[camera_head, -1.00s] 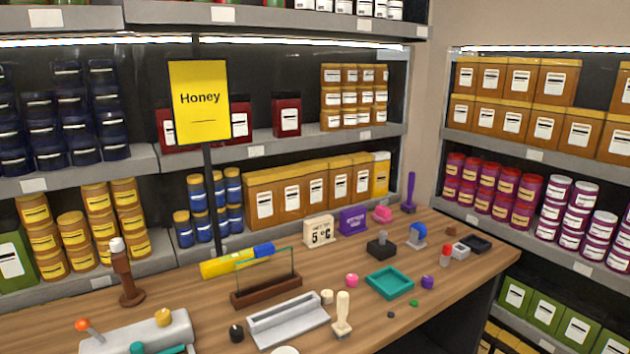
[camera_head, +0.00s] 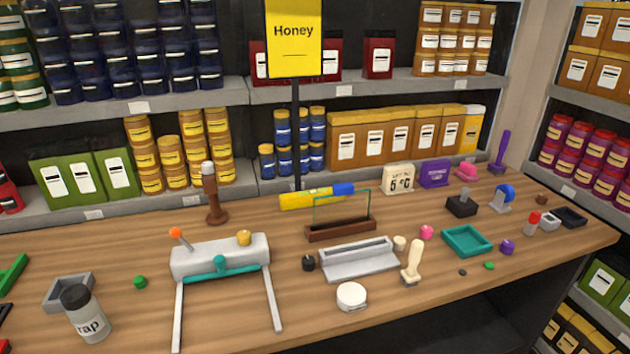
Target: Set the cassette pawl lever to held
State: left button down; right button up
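A light grey device (camera_head: 205,257) with two long pale legs stands on the wooden table, left of the middle. A lever with an orange ball (camera_head: 176,232) sticks up at its left end and leans to the left. A yellow knob (camera_head: 244,238) sits on its top right, and a teal bar with a knob (camera_head: 220,264) runs along its front. No label shows which part is the cassette pawl lever; the orange-tipped lever is the only clear lever on the device. Neither of my grippers is in view.
The wooden table (camera_head: 120,235) holds a grey tray-like block (camera_head: 358,261), a wooden stamp (camera_head: 412,262), a white round tin (camera_head: 351,297), a teal tray (camera_head: 466,241) and a grey jar (camera_head: 86,313). A brown post (camera_head: 213,200) stands behind the device. Stocked shelves line the back.

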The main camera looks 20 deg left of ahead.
aim_at(175, 234)
jog(key=u, duration=1.35)
